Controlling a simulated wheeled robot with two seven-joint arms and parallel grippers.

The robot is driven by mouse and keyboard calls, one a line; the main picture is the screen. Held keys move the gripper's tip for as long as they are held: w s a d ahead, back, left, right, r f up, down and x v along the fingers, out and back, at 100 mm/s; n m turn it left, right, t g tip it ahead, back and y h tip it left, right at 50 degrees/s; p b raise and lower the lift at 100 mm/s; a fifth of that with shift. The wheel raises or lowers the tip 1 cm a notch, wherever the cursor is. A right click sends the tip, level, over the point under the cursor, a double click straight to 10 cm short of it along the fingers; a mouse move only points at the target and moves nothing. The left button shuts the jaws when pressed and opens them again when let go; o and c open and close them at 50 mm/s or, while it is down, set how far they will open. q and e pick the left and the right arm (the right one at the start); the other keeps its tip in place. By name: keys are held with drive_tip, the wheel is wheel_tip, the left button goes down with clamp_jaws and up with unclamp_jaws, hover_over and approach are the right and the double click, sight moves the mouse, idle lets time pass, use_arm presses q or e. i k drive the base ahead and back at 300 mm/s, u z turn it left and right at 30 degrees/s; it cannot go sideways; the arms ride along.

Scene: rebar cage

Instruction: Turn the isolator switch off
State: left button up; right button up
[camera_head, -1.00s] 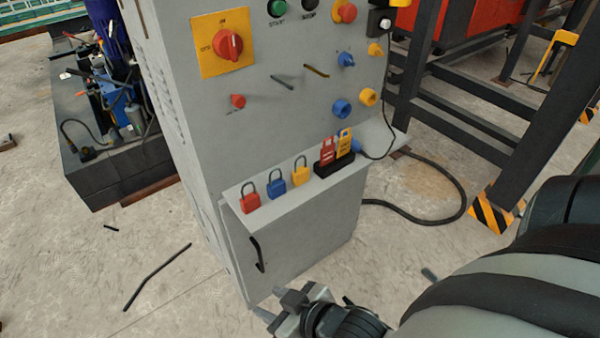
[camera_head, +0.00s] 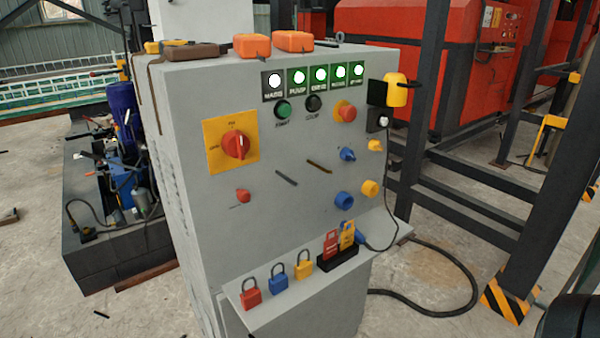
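The isolator switch (camera_head: 235,145) is a red rotary knob on a yellow square plate (camera_head: 217,163), at the upper left of the grey control cabinet's front (camera_head: 265,222). Small lettering sits above the knob and to its left; the top label seems to read ON and the left one OFF. The knob's handle stands roughly upright, its pale mark towards the top label. Nothing touches the knob. Neither gripper shows; only a dark piece of my arm shows at the bottom right corner.
A sloping shelf (camera_head: 330,292) juts out below, with red (camera_head: 251,298), blue (camera_head: 278,284) and yellow padlocks (camera_head: 303,269) and tags (camera_head: 331,243). Several lit lamps (camera_head: 319,77) line the top. A red lower knob (camera_head: 243,196) protrudes. Black frame posts stand right.

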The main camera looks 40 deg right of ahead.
sight(235, 144)
drive_tip(key=z, duration=1.55)
drive_tip(key=k, duration=0.9)
drive_tip(key=u, duration=1.35)
drive_tip(key=i, duration=0.5)
drive_tip(key=u, duration=0.05)
